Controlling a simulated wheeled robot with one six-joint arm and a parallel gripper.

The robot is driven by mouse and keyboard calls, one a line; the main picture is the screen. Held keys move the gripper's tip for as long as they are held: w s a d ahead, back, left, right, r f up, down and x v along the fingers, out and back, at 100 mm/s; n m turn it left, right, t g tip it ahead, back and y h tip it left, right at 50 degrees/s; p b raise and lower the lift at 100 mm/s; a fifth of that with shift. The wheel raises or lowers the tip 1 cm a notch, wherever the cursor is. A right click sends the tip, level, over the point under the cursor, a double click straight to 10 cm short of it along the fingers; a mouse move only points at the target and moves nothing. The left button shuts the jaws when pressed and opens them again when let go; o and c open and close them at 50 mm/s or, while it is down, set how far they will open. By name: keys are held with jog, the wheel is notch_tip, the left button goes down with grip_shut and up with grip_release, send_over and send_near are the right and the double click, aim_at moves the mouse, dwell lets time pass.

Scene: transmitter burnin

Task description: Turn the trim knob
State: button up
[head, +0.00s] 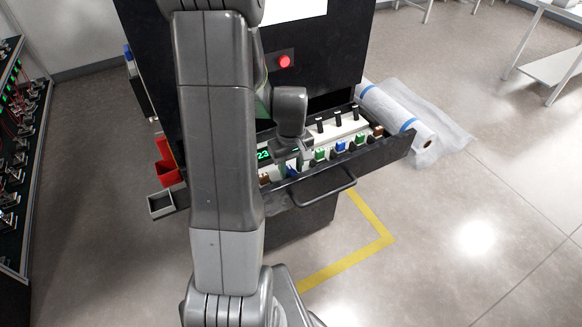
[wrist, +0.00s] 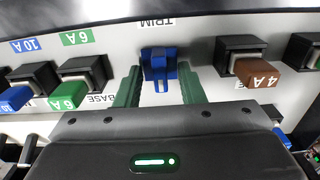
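The trim knob (wrist: 159,64) is blue and sits on the light panel under the TRIM label (wrist: 156,22) in the wrist view. My gripper (wrist: 160,78) has two green fingers, one on each side of the knob. They stand apart, with the knob between their tips; I see no clear grip on it, and any contact is hard to make out. In the head view my gripper (head: 288,165) is over the left part of the pulled-out drawer (head: 375,155), partly hidden by my arm. A green display reading 23 (head: 263,154) shows beside it.
Fuse blocks flank the knob: a brown 4 A (wrist: 257,75) at right, a green 6 A (wrist: 68,97) and a blue 10 A (wrist: 14,98) at left. The drawer has a front handle (head: 325,200). A red button (head: 284,61) is above. A plastic roll (head: 395,110) lies right.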

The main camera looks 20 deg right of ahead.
jog(key=shift+f, duration=0.2)
grip_shut()
jog(key=shift+m, duration=0.3)
jog(key=shift+m+b, duration=0.75)
jog(key=shift+m, duration=1.85)
grip_release()
